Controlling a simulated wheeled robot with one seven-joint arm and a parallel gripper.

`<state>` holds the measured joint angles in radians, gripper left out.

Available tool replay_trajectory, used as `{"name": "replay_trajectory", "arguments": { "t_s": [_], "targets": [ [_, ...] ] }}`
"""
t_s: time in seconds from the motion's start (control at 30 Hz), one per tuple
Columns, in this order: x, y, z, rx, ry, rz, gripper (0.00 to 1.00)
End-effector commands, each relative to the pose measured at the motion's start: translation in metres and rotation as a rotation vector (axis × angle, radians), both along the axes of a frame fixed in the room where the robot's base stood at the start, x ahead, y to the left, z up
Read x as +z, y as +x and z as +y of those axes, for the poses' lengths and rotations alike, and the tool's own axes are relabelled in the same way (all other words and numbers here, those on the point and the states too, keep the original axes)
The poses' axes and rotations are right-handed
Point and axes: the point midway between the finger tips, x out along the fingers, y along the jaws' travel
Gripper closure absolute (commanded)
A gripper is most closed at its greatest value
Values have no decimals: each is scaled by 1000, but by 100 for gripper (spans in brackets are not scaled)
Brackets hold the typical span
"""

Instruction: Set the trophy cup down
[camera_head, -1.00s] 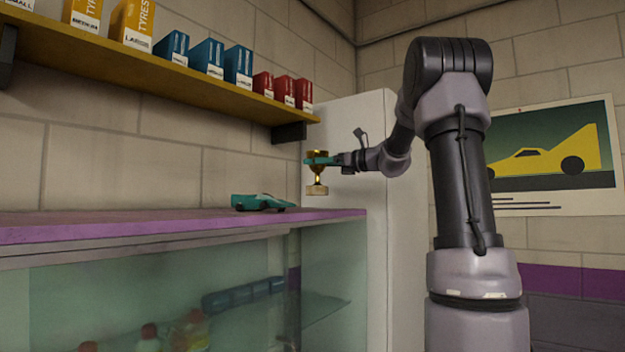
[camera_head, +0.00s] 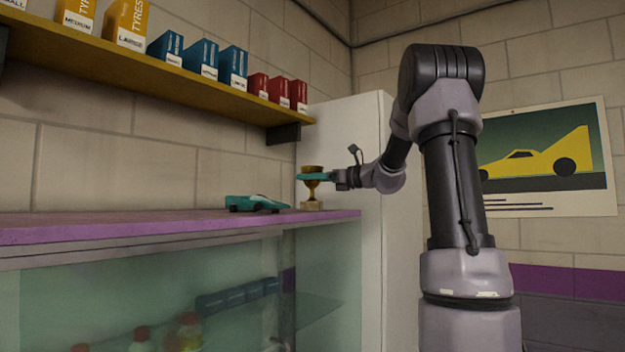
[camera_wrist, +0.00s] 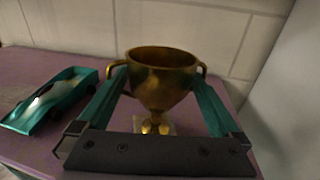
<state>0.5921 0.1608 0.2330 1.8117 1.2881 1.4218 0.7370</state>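The gold trophy cup (camera_head: 312,188), with two handles and a pale base, is upright at the right end of the purple counter top (camera_head: 180,226). Its base is at the level of the surface; I cannot tell whether it touches. My gripper (camera_head: 316,176) is level at the cup's bowl. In the wrist view, its teal fingers lie on both sides of the cup (camera_wrist: 160,80), close against the bowl by the handles, and it looks shut on it. The base is partly hidden behind the bowl and the gripper's dark bar.
A teal toy car (camera_head: 256,204) lies on the counter just left of the cup; it also shows in the wrist view (camera_wrist: 50,100). A yellow shelf (camera_head: 170,85) with boxes hangs above. A tall white cabinet (camera_head: 375,150) stands at right.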

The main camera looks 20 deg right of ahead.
Motion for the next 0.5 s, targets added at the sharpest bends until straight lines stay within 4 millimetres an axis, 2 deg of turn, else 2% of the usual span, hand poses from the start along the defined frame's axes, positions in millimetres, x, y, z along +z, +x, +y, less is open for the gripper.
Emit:
{"name": "replay_trajectory", "arguments": {
  "t_s": [0.17, 0.5],
  "targets": [
    [3, -4, -5, -3, -1, -1, 0],
    [4, -51, -55, -4, -1, -1, 0]
  ]
}}
